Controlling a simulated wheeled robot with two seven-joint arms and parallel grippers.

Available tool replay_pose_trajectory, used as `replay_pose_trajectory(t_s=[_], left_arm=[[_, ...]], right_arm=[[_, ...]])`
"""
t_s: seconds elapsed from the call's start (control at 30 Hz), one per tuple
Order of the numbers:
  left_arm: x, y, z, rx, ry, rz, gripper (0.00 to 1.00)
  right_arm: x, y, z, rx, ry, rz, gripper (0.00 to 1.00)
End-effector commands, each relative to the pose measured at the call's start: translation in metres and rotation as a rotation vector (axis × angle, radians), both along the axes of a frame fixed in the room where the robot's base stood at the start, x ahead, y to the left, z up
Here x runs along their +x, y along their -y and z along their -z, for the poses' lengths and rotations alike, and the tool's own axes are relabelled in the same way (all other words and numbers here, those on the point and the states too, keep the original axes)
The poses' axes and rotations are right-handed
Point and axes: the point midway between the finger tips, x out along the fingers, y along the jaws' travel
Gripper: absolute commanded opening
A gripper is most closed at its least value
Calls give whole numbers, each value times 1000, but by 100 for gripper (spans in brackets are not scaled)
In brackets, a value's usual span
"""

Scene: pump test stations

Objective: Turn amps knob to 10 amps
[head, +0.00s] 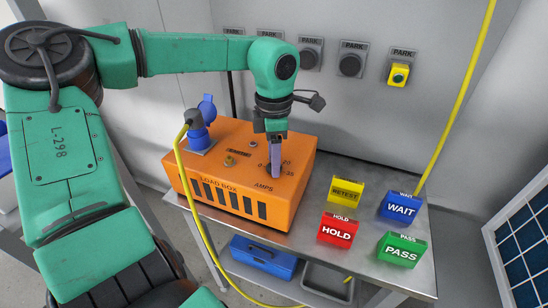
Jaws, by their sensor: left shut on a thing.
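The orange load box (241,172) stands on the metal bench, with a vented front, the words LOAD BOX and AMPS, and a dial on its sloped top. The amps knob is mostly hidden under my left gripper (276,172), which comes down from above and is shut on it. Dial figures show around the gripper, with 20 and 30 on its right side. The knob's pointer is hidden, so I cannot tell its setting. My right gripper is not in view.
Yellow RETEST (346,191), blue WAIT (401,208), red HOLD (337,231) and green PASS (401,250) blocks stand on the bench at the right. A yellow cable (187,190) runs from the grey plug down past the box front. PARK sockets line the wall.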

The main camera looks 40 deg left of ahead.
Motion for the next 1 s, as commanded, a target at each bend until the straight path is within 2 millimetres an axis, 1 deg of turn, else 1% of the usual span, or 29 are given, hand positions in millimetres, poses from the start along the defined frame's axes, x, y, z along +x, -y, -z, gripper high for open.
replay_pose_trajectory(t_s=[0.03,0.07,0.1,0.13,0.43,0.57,0.67,0.9,1.0], left_arm=[[2,0,-2,-1,9,-1,0],[2,0,-2,0,9,-1,54],[2,0,-2,-1,9,-1,69],[2,0,-2,-1,9,-1,80],[1,0,-1,0,4,-1,80],[2,0,-13,1,6,-2,80],[1,0,-35,2,8,-1,80],[1,0,-108,2,8,-3,80],[1,0,-131,1,6,-3,80]], right_arm=[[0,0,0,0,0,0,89],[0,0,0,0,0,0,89],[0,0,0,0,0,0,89],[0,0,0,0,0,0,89],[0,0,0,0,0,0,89],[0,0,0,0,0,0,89],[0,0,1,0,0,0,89],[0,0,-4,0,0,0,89],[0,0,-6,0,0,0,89]])
